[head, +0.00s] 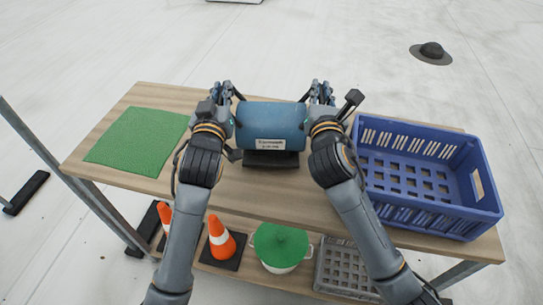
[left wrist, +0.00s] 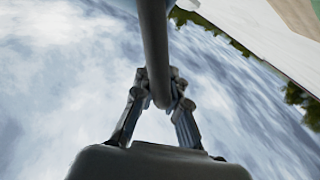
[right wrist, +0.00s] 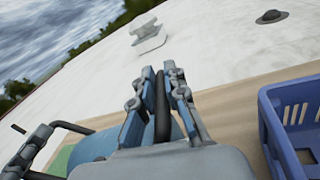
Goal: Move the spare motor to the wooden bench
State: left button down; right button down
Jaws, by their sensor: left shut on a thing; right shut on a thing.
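The spare motor (head: 272,125) is a blue cylinder with a white label and a dark base, over the middle of the wooden bench (head: 290,200). I cannot tell whether its base touches the bench top. My left gripper (head: 224,92) is at the motor's left end, and my right gripper (head: 321,92) is at its right end. In the left wrist view the fingers (left wrist: 160,92) are shut on a dark bar, apparently a motor handle. In the right wrist view the fingers (right wrist: 162,80) are shut on a similar dark bar. The handles are mostly hidden in the head view.
A green mat (head: 137,140) lies on the bench's left part. A blue crate (head: 480,200) stands on its right, close to my right arm. Traffic cones (head: 221,240), a green-lidded pot (head: 280,246) and a grey crate (head: 340,268) are on the lower shelf.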

pick_arm(q)
jog(key=shift+d+f+b, duration=0.3)
jog(key=shift+f+b, duration=0.35)
jog(key=shift+b, duration=0.25)
pick_arm(e)
jog(key=shift+a+f, duration=0.3)
jog(key=shift+f, duration=0.45)
pick_arm(q)
jog(key=c, duration=1.7)
grip_release()
jog(key=shift+f, duration=0.3)
pick_arm(e)
jog(key=c, duration=1.7)
grip_release()
jog(key=shift+f, duration=0.25)
pick_arm(q)
jog(key=o, duration=0.3)
jog(key=shift+s, duration=0.1)
pick_arm(e)
jog(key=o, duration=0.3)
jog(key=shift+s, duration=0.1)
pick_arm(q)
jog(key=shift+s+a+r, duration=0.15)
pick_arm(e)
jog(key=shift+s+d+r, duration=0.15)
